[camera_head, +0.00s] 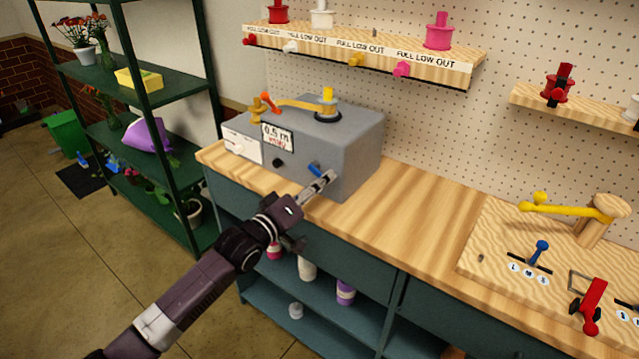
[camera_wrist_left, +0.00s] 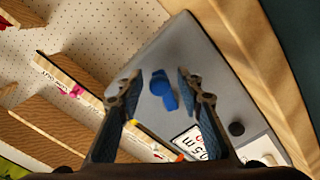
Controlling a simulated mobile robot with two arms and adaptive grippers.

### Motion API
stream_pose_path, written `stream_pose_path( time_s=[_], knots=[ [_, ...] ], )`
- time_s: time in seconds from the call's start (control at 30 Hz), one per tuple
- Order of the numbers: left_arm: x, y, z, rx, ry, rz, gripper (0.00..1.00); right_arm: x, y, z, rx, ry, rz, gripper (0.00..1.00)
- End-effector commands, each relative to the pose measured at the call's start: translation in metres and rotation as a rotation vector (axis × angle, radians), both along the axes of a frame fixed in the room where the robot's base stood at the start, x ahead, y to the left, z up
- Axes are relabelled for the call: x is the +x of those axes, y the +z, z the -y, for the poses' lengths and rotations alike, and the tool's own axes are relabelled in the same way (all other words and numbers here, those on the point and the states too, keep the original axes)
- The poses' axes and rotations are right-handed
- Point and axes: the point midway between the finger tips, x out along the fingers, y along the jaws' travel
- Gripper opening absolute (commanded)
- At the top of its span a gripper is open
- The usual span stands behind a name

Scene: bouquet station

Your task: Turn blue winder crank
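The grey winder box (camera_head: 345,150) stands on the wooden bench top, with a "0.5 m" label on its front. Its blue crank (camera_head: 314,170) sticks out of the front face, low on the right; in the left wrist view the crank (camera_wrist_left: 163,90) shows between the fingers. My left gripper (camera_head: 319,185) is at the front of the box, close to the crank. It is open, with one finger on each side of the crank and visible gaps in the wrist view (camera_wrist_left: 161,88). Whether the fingers overlap the crank in depth is unclear. My right gripper is out of view.
A black knob (camera_head: 278,163) and a white panel (camera_head: 242,145) are on the box front. An orange lever (camera_head: 268,101) and yellow spool (camera_head: 327,96) are on top. A spool shelf (camera_head: 370,50) hangs above. The bench right of the box is clear up to a lever board (camera_head: 500,235).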

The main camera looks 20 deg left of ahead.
Motion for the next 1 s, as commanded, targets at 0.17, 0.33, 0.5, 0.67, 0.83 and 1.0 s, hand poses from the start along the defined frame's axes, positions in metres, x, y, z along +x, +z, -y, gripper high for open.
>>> stream_pose_path(
  time_s=[0.17,0.33,0.5,0.67,0.83,1.0],
  knots=[
    [-0.0003,-0.0001,-0.0001,0.0,0.0,0.0,0.21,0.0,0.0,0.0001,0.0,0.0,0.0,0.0],
    [-0.0003,0.0002,0.0,0.0,0.0,0.0,0.02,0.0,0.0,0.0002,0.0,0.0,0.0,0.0],
    [-0.0003,0.0013,0.0001,0.0,-0.001,0.002,0.0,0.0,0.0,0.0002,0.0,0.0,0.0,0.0],
    [-0.0001,0.0021,0.0,0.01,0.0,0.009,0.0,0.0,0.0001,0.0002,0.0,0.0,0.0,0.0],
    [0.0004,0.0015,-0.001,0.056,0.0,0.028,0.0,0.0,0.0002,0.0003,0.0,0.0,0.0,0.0],
    [0.0013,-0.0021,-0.0028,0.152,-0.001,0.064,0.0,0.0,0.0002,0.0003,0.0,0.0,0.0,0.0]
  ],
)
